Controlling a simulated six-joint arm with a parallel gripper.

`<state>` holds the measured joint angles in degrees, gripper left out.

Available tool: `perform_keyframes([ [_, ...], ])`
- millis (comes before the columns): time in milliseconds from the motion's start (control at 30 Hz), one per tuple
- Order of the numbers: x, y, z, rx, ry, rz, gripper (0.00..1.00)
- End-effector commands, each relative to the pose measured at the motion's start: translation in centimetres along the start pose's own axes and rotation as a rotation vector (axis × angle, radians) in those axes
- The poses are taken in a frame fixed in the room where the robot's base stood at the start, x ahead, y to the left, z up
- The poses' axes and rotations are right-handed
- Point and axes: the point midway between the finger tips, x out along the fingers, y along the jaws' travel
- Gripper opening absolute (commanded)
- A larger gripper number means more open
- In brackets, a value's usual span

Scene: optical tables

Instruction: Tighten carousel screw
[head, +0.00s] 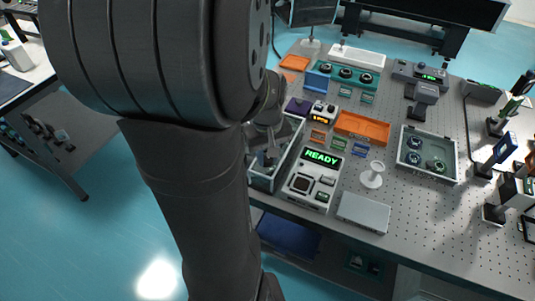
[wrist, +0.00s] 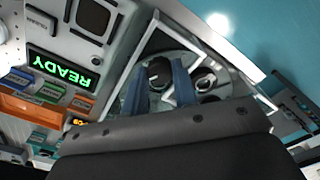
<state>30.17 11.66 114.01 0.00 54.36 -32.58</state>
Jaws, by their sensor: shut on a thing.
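The carousel (wrist: 186,58) is a pale round plate inside a clear-walled box, seen in the wrist view. The carousel screw (wrist: 159,70) shows as a dark round knob on it. My gripper (wrist: 160,80) has its two blue fingers on either side of this knob and is shut on it. The gripper body hides the near part of the carousel. In the head view my gripper (head: 265,159) is down inside the box (head: 262,183), and my arm hides much of it.
Right of the box in the head view is a white device (head: 312,179) with a green READY display. An orange tray (head: 362,128), a grey flat plate (head: 364,212), a white stand (head: 372,175) and a clear-lidded case (head: 428,153) are on the perforated table. The box walls surround the gripper closely.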

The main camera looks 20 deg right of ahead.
Motion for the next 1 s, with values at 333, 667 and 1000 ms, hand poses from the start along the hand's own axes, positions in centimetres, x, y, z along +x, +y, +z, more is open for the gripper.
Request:
perform_keyframes([
  [333,-0.11,0.05,-0.08,-0.245,0.003,0.002,0.03],
  [667,-0.11,0.05,-0.09,-0.351,0.003,0.002,0.03],
  [1000,-0.12,0.05,-0.1,-0.364,0.003,0.003,0.03],
])
